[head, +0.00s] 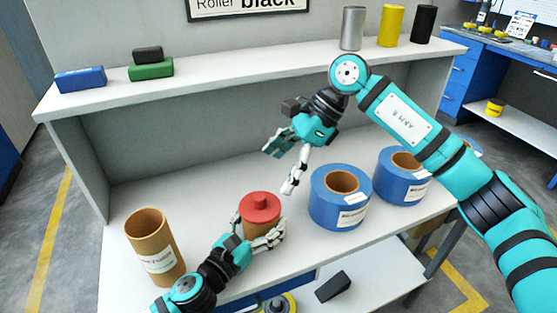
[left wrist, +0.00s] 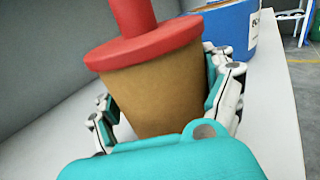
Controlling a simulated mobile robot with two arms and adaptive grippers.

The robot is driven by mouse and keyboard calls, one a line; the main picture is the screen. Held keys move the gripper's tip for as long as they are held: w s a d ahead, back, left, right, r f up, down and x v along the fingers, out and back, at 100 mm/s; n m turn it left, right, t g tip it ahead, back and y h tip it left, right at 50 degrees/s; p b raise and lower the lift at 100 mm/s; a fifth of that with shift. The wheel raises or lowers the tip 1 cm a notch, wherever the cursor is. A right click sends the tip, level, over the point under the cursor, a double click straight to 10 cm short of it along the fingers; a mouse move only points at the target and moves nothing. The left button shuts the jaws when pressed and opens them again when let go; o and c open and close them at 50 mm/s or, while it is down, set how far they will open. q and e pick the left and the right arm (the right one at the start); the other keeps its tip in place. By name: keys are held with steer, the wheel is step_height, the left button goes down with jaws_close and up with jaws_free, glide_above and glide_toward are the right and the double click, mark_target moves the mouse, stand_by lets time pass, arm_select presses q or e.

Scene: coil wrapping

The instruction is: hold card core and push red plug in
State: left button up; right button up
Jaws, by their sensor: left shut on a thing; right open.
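A brown card core (head: 258,229) stands upright on the white bench, with the red plug (head: 260,205) on its top end. My left gripper (head: 258,240) is shut around the core low on its side. In the left wrist view the core (left wrist: 153,95) sits between the two fingers of my left gripper (left wrist: 165,110). The red plug (left wrist: 145,42) shows there as a wide flange with a knob, resting at the core's rim. How deep it sits inside is hidden. My right gripper (head: 278,170) is open and empty, above and behind the plug, apart from it.
Another card core (head: 152,250), open at the top, stands at the left on the bench (head: 205,185). Blue rolls (head: 340,205) (head: 402,177) stand to the right. The upper shelf (head: 255,60) holds blue, green and black blocks and several cylinders.

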arm_select(q)
steer(key=o, duration=1.1)
